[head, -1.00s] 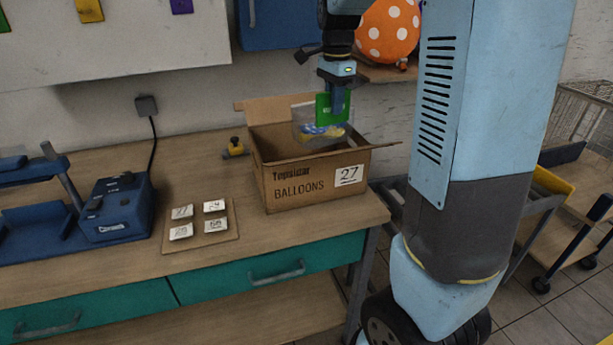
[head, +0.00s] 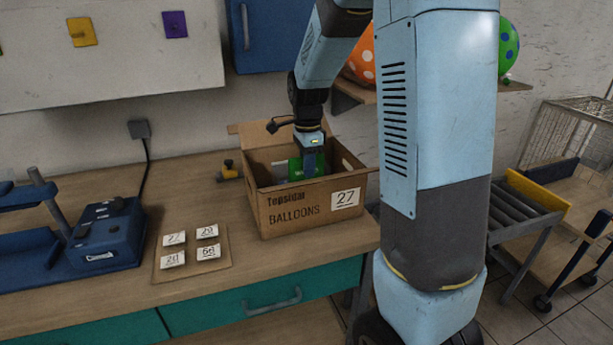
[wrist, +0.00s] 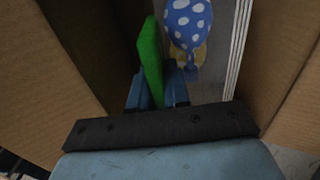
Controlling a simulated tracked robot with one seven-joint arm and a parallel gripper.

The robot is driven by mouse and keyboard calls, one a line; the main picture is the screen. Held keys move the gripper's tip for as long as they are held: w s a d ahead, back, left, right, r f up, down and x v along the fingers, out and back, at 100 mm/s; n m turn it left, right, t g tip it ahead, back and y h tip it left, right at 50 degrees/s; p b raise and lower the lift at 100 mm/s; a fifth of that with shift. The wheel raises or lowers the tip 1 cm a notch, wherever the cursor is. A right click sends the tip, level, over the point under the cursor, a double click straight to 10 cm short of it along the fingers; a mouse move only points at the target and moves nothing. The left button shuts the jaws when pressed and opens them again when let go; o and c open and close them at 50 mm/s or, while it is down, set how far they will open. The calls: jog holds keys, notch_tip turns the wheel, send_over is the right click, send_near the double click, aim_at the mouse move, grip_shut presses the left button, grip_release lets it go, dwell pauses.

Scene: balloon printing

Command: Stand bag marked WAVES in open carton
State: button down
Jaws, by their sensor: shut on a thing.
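The open carton (head: 290,214) stands on the workbench, printed BALLOONS with a 27 label, its flaps up. My gripper (head: 308,170) reaches down inside it and is shut on the green top of the bag (head: 295,168). Only part of the bag's lettering shows in the head view, and the carton's front wall hides its lower part. In the wrist view the green top (wrist: 150,62) is between my fingers (wrist: 158,90). A blue balloon with white dots (wrist: 187,22) shows just beyond it. I cannot tell whether the bag touches the carton floor.
A board with several numbered tags (head: 190,262) lies left of the carton, by a blue machine (head: 105,237). Carton walls (wrist: 55,75) stand close on both sides of my gripper.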

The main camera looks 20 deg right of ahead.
jog(key=shift+f, duration=1.65)
jog(key=c, duration=1.1)
grip_release()
